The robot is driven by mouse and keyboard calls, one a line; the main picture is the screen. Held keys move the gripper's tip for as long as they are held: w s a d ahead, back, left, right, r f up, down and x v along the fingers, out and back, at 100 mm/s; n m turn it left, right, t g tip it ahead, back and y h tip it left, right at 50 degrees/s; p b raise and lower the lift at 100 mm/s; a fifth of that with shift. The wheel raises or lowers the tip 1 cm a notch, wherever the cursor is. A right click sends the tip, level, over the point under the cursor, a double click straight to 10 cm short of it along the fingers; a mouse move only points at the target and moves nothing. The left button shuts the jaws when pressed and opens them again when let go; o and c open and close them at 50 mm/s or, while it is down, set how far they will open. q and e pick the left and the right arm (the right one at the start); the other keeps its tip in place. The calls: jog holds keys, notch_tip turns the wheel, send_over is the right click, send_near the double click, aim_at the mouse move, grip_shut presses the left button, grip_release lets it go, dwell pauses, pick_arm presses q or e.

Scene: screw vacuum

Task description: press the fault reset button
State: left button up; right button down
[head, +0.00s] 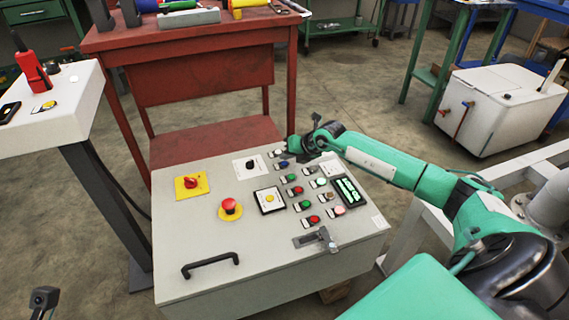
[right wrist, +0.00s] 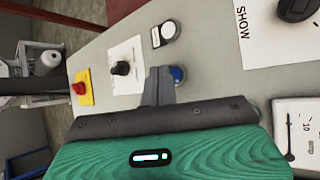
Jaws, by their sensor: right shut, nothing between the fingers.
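The grey control panel (head: 180,232) carries several coloured buttons. A blue button (head: 283,164) sits near its top edge, just below my right gripper (head: 292,150); its label is not readable. In the right wrist view the blue button (right wrist: 178,74) shows partly behind the fingers of my right gripper (right wrist: 158,84). The fingers are shut and empty, right beside the button in that picture. Whether they touch it I cannot tell. A white button (right wrist: 165,32) is close by. My left gripper is not seen clearly in any view.
A black knob (head: 250,163), a red rotary switch on a yellow plate (head: 191,185) and a red mushroom button (head: 230,207) stand left of the button columns. A dark screen (head: 348,191) is at the right. A red workbench (head: 205,75) stands behind the panel.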

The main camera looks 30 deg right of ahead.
dwell(0.8)
jog(key=shift+f, duration=0.4)
jog(key=shift+f, duration=0.45)
dwell(0.8)
jog(key=shift+r+p, duration=0.85)
jog(key=shift+p, duration=0.1)
jog(key=shift+r, duration=0.1)
notch_tip(320, 180, up, 5)
jog(key=p, duration=0.4)
